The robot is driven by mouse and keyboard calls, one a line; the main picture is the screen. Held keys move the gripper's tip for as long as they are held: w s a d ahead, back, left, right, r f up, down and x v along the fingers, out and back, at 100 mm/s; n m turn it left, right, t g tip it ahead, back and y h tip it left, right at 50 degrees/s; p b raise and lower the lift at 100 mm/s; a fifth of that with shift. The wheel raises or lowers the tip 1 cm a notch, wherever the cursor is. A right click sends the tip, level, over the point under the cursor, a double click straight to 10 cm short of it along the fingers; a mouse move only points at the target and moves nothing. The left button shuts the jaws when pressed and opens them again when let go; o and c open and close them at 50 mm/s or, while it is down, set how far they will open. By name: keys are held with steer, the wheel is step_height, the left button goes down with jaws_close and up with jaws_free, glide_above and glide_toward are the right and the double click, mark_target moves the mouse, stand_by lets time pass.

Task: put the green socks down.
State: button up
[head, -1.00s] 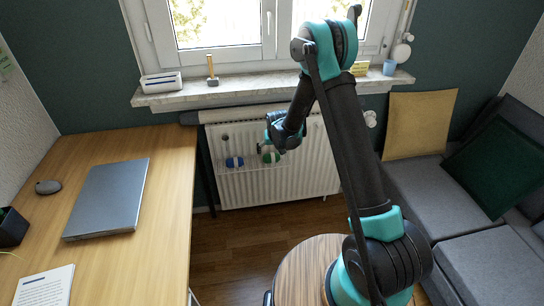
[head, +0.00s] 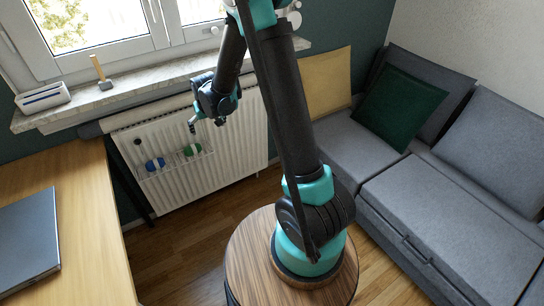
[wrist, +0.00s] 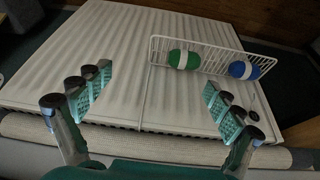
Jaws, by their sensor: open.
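The green socks (head: 192,150) are a rolled bundle with a pale band, resting on the white wire rack (head: 172,170) on the front of the radiator. They also show in the wrist view (wrist: 184,60), lying in the rack to the left of the blue roll. My gripper (head: 206,124) is open and empty, above and slightly right of the green socks in the head view. In the wrist view its two fingers (wrist: 157,88) are spread wide, with bare radiator between them, and the socks are apart from them.
A blue roll (head: 155,164) lies on the same rack beside the green socks. The white radiator (head: 235,140) is under the window sill (head: 150,85), which holds a hammer (head: 101,72). A desk (head: 85,200) is at left, a sofa (head: 430,200) at right. Floor between is partly clear.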

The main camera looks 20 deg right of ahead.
steer(key=s+d+r+m, duration=0.1)
steer(key=s+d+r, duration=0.4)
steer(key=s+d, duration=0.65)
steer(key=s, duration=0.4)
steer(key=s+d+m, duration=0.1)
steer(key=s+d, duration=0.3)
steer(key=s, duration=0.2)
steer(key=s+d+h, duration=0.1)
steer(key=s+d, duration=0.3)
steer(key=s, duration=0.3)
steer(key=shift+s+m, duration=0.3)
steer(key=shift+s, duration=0.05)
steer(key=shift+w+d, duration=0.1)
steer(key=shift+d, duration=0.05)
